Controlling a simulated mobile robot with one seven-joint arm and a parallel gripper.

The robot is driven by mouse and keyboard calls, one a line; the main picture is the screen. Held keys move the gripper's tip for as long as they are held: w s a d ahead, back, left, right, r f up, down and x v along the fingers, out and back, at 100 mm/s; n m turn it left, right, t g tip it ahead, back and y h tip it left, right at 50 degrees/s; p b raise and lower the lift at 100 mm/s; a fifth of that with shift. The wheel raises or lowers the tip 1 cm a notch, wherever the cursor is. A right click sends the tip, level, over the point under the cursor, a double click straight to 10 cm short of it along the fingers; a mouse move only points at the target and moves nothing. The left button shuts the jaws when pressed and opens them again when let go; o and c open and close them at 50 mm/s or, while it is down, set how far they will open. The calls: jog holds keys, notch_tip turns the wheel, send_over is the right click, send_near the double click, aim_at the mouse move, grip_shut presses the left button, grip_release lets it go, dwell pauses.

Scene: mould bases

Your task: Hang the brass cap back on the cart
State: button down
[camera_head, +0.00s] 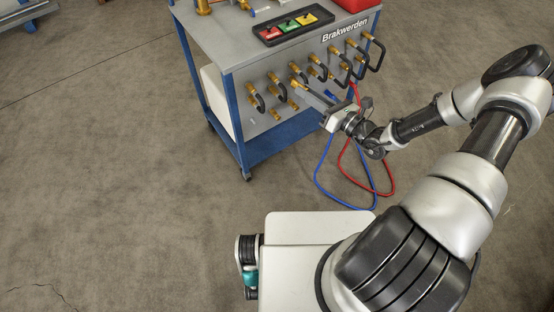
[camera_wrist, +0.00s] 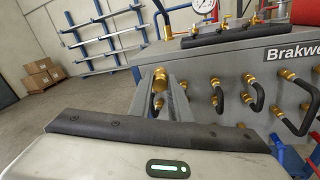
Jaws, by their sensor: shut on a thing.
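My gripper (camera_head: 300,87) reaches toward the front panel of the cart (camera_head: 245,152) in the head view. In the wrist view its two fingers (camera_wrist: 166,88) are shut on a brass piece, the brass cap (camera_wrist: 160,82), held at their tips. The cap appears close to the panel; I cannot tell whether it touches anything there. The panel carries rows of brass fittings, several with black hose loops (camera_wrist: 251,97). Smaller brass pieces sit below the upper row in the head view. The gripper partly hides the panel behind it.
A black tray (camera_head: 268,42) with red, green and yellow pieces lies on the cart top, beside a red box (camera_head: 352,4). Blue (camera_head: 318,172) and red (camera_head: 392,183) hoses hang in loops below my wrist. Cardboard boxes (camera_wrist: 42,72) stand far off. The floor left of the cart is clear.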

jog(key=a+f+m+t+h+b, duration=0.1)
jog(key=a+f+m+b, duration=0.2)
jog(key=f, duration=0.7)
jog(key=s+a+f+m+h+b, duration=0.1)
jog(key=a+f+m+b, duration=0.2)
jog(key=f, duration=0.7)
jog(key=a+f+m+t+h+b, duration=0.1)
jog(key=a+f+b, duration=0.3)
jog(key=f, duration=0.7)
jog(key=b+x, duration=0.4)
jog(key=x, duration=0.4)
jog(key=shift+w+d+r, duration=0.2)
jog(key=shift+w+r, duration=0.1)
jog(key=shift+w+a, duration=0.3)
jog(key=shift+w, duration=0.15)
jog(key=shift+w+a+b, duration=0.2)
jog(key=shift+w+b, duration=0.05)
jog(key=shift+b, duration=0.1)
jog(key=shift+w+a, duration=0.1)
jog(key=shift+w, duration=0.05)
jog(key=shift+w+a, duration=0.15)
jog(key=shift+w, duration=0.1)
jog(key=shift+w+a, duration=0.1)
jog(key=shift+w, duration=0.05)
